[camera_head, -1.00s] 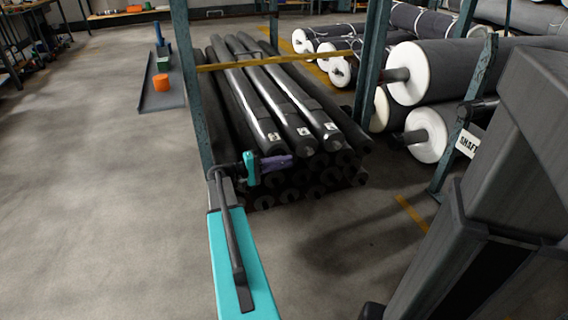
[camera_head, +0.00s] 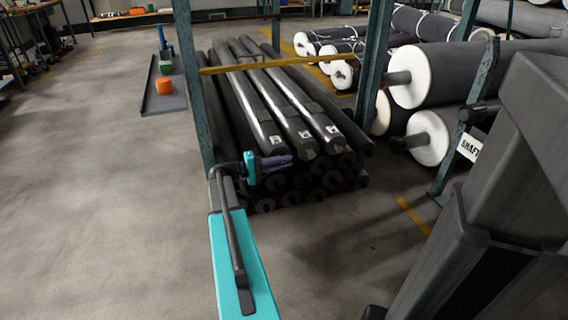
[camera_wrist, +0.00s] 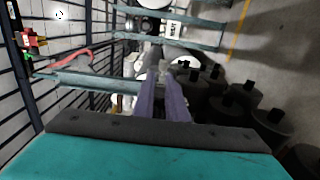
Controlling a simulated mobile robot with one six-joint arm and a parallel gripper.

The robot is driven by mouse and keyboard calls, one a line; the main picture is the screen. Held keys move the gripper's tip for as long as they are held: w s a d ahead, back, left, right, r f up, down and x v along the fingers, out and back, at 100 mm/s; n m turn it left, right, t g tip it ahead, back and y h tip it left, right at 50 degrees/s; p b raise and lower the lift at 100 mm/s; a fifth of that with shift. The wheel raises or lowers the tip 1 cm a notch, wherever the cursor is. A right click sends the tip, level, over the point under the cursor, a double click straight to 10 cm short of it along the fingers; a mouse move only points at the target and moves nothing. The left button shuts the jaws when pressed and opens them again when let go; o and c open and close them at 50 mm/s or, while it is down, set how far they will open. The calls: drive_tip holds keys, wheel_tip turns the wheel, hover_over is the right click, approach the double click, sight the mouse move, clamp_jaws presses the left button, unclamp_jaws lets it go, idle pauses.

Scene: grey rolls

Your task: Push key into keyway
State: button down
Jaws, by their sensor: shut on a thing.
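My gripper (camera_head: 290,160), with purple fingers and a teal body, is in front of the stack of dark rolls, beside the blue-green rack post. In the wrist view its purple fingers (camera_wrist: 163,78) point up the picture and are shut on a small grey piece between the tips. This looks like the key (camera_wrist: 163,70), but its shape is too small to tell. In the head view the fingers hide it. Several shiny dark shafts (camera_head: 290,115) lie on top of the stack, with small white labels on their near ends. I cannot make out the keyway in either view.
Large rolls with white ends (camera_head: 410,75) are on the right, with a tag reading SHAFT (camera_head: 472,147). Open floor (camera_head: 90,200) lies left.

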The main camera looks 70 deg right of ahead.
drive_tip(key=shift+w+d, duration=0.2)
drive_tip(key=c, duration=1.7)
unclamp_jaws()
drive_tip(key=shift+w+a, duration=0.1)
drive_tip(key=p+v, duration=0.3)
drive_tip(key=v, duration=1)
drive_tip(key=shift+w+a, duration=0.15)
drive_tip(key=shift+w, duration=0.05)
drive_tip(key=shift+r, duration=0.1)
